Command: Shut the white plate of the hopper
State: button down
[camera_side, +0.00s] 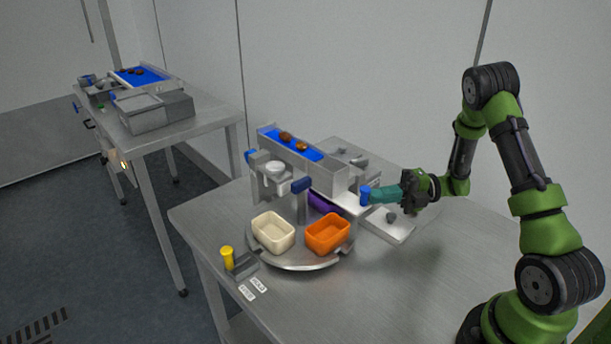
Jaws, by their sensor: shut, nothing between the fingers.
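The hopper (325,177) is a long grey trough with a blue sloping bed, and a few brown dates (301,146) lie on it. A white plate (352,204) shows at the hopper's lower right end, partly hidden by the trough. A blue knob (365,194) stands upright at this plate. My gripper (374,196) has teal fingers, shut and empty, pointing left with their tips right beside the knob. I cannot tell whether they touch it. How far the plate is open is not clear from this view.
A round grey turntable (290,262) carries a cream bin (273,231) and an orange bin (328,232); a purple one (320,202) is partly hidden behind. A yellow knob (227,256) stands front left. A flat grey plate (398,224) lies below my gripper. The table's right front is clear.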

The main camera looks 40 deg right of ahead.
jog(key=shift+w+a, duration=0.1)
jog(key=shift+w, duration=0.6)
